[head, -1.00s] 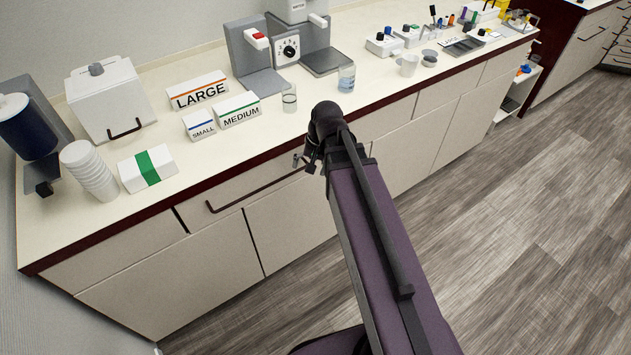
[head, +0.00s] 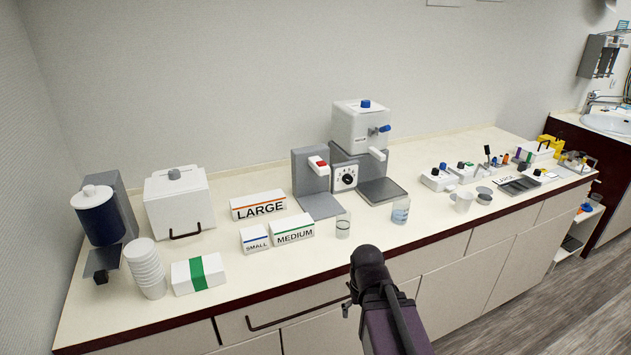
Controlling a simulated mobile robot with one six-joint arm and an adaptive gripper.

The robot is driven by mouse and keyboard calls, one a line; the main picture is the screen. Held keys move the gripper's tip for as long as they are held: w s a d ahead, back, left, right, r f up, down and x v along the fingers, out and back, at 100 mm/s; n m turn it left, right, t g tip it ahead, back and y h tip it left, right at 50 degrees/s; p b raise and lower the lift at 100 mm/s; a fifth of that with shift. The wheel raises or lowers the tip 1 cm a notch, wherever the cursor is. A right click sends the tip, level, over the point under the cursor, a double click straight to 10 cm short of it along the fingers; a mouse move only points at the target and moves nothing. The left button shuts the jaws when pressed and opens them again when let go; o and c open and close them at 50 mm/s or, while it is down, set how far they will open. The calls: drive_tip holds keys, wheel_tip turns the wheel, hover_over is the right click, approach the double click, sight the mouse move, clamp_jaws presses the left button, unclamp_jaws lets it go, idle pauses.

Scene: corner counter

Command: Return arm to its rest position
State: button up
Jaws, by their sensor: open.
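My arm comes up from the bottom of the head view, in front of the counter's front edge. My gripper (head: 347,305) shows only as a small dark part at the left of the arm's end, mostly hidden behind the wrist. It is open, and I see nothing held in it. It appears apart from the counter (head: 300,262) and its drawer handle.
On the counter are LARGE (head: 259,205), MEDIUM (head: 293,231) and SMALL (head: 255,240) boxes, stacked cups (head: 146,268), a green-striped box (head: 198,274), a clear cup (head: 343,227), a beaker (head: 400,210) and a dispenser (head: 361,128). Floor is open at right.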

drive_tip(key=shift+r+p, duration=0.9)
drive_tip(key=shift+r, duration=0.4)
